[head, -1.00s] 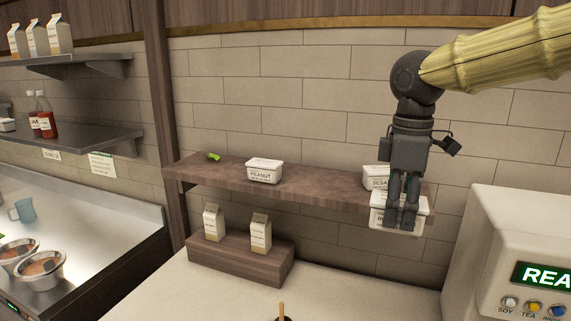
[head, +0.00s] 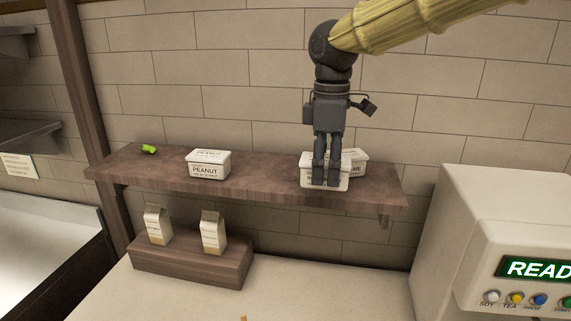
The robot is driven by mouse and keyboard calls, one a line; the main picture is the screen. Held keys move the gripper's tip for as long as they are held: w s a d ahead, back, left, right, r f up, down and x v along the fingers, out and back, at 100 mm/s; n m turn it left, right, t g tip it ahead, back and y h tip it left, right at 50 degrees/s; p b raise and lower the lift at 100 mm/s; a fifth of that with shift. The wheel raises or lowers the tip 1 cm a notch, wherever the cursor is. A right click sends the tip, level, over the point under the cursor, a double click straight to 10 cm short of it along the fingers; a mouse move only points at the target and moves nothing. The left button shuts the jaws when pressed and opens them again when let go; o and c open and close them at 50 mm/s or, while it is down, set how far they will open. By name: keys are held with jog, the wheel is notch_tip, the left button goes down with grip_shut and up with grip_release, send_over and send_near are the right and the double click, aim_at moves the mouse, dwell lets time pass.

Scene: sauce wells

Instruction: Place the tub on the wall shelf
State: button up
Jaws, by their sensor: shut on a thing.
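In the head view, my gripper (head: 326,184) points down and is shut on a white lidded tub (head: 306,178). My fingers cover the middle of its front, so its label cannot be read. The held tub is at the right part of the brown wall shelf (head: 265,182), overlapping its top in the picture. I cannot tell whether its base touches the shelf. A second white tub (head: 358,165), its label partly hidden and ending in "ME", stands just behind and right of the held one. A white tub marked PEANUT (head: 208,166) stands left on the shelf.
A small green object (head: 149,149) lies at the shelf's left end. Shelf room is free between the peanut tub and the held tub. Two cartons (head: 213,233) stand on a wooden riser (head: 190,265) below. A white machine (head: 500,225) stands at the right.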

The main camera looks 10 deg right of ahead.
jog(key=w+a+p, duration=0.1)
jog(key=w, duration=0.2)
jog(key=w+a+p, duration=0.2)
jog(key=w, duration=0.1)
jog(key=w+a+p, duration=0.2)
jog(key=w, duration=0.2)
jog(key=shift+w+a+f, duration=0.1)
jog(key=shift+a+f, duration=0.1)
jog(key=shift+f, duration=0.2)
notch_tip(320, 180, down, 3)
jog(key=p, duration=0.2)
jog(key=shift+p, duration=0.3)
jog(key=shift+f, duration=0.3)
jog(key=shift+f, duration=0.1)
jog(key=o, duration=1.2)
jog(key=shift+o, duration=0.2)
notch_tip(320, 180, up, 12)
jog(key=b, duration=0.4)
